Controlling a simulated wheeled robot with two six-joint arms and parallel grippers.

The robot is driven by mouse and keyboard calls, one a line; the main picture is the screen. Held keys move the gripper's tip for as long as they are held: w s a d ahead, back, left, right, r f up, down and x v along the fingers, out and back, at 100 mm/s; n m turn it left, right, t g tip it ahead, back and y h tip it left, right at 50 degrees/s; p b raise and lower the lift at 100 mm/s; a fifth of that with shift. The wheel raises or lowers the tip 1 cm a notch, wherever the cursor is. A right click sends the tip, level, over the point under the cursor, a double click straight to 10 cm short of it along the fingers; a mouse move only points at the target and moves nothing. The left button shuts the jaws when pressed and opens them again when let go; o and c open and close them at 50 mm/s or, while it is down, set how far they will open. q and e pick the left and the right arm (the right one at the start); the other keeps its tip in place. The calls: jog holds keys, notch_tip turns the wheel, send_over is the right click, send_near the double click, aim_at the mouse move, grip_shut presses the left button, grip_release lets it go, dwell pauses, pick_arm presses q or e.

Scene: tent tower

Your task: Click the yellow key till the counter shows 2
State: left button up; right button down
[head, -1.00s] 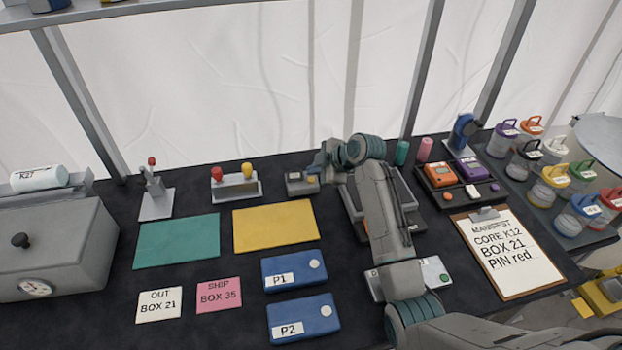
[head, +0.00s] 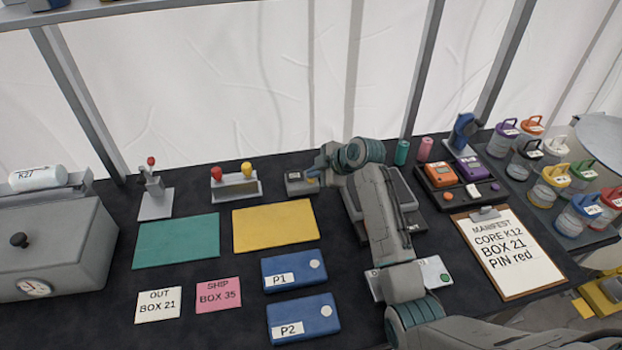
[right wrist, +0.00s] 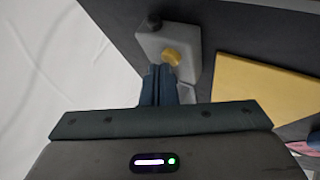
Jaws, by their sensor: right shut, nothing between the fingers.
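The small grey counter box (head: 300,184) stands on the dark table behind the yellow mat, with a dark display whose reading is too small to make out. In the right wrist view the box (right wrist: 150,42) shows its yellow key (right wrist: 172,56) and a dark round part at its far end. My right gripper (head: 314,176) is shut and empty, its fingertips (right wrist: 160,72) right at the key's near side. I cannot tell whether they touch it. In the head view the gripper hides most of the key. My left gripper is not in view.
A yellow mat (head: 275,226) and a teal mat (head: 177,241) lie in front. A stand with red and yellow knobs (head: 235,186) is left of the box. A dark grey device (head: 407,200) lies partly under my right arm. The clipboard (head: 510,255) is at right.

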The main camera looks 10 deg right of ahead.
jog(key=shift+f, duration=0.3)
jog(key=shift+r, duration=0.1)
dwell(0.3)
jog(key=shift+r+p, duration=0.7)
jog(key=shift+r, duration=0.15)
jog(key=shift+r, duration=0.1)
notch_tip(320, 180, up, 5)
jog(key=p, duration=0.4)
dwell(0.5)
